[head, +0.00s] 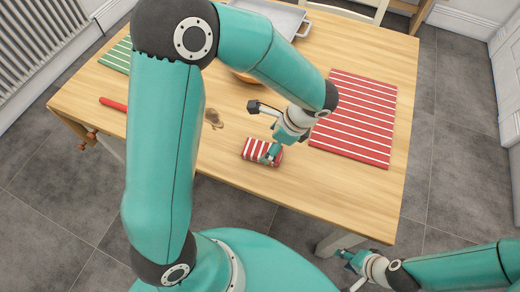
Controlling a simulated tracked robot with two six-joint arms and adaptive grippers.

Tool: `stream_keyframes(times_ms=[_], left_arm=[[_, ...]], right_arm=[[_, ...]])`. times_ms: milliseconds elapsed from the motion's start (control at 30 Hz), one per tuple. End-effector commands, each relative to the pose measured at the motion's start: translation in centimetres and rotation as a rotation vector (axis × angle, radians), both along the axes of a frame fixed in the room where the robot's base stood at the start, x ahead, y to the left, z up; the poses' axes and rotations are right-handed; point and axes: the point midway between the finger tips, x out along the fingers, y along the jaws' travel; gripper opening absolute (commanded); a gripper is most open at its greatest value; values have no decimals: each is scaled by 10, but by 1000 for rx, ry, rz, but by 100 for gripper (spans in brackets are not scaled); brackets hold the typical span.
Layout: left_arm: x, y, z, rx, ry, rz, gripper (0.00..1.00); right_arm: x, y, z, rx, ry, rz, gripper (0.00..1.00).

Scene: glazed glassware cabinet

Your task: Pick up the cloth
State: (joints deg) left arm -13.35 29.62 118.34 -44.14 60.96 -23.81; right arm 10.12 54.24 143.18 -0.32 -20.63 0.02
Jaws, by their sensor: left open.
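A small folded red-and-white striped cloth (251,150) lies on the wooden table near its front edge. My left gripper (261,132) is over the table at the cloth. Its jaws are open, one finger at the cloth's right part and the other raised to the upper left. I cannot tell whether the finger touches the cloth. My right gripper (346,268) is low at the bottom right, beside the table's front leg and away from the cloth; its jaws are too small to read.
A red striped placemat (355,115) lies on the wooden table (400,60) to the right. A green striped mat (117,57), a red stick-like item (112,104) and a small brown item (213,118) are on the left. A grey tray (283,17) is at the back. My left arm hides much of the table.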

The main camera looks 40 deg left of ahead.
Motion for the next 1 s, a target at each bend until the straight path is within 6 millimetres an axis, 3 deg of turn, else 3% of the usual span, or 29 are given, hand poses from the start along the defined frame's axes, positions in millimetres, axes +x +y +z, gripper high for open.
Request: stream_keyframes(times_ms=[400, 667, 1000], left_arm=[[-4, 18, -45, 1, 2, 1, 92], [-4, 19, -48, 0, 0, -1, 92], [-4, 18, -47, 0, 0, -1, 38]], right_arm=[[0, 0, 2, 0, 0, 0, 40], [0, 0, 2, 0, 0, 0, 40], [0, 0, 2, 0, 0, 0, 40]])
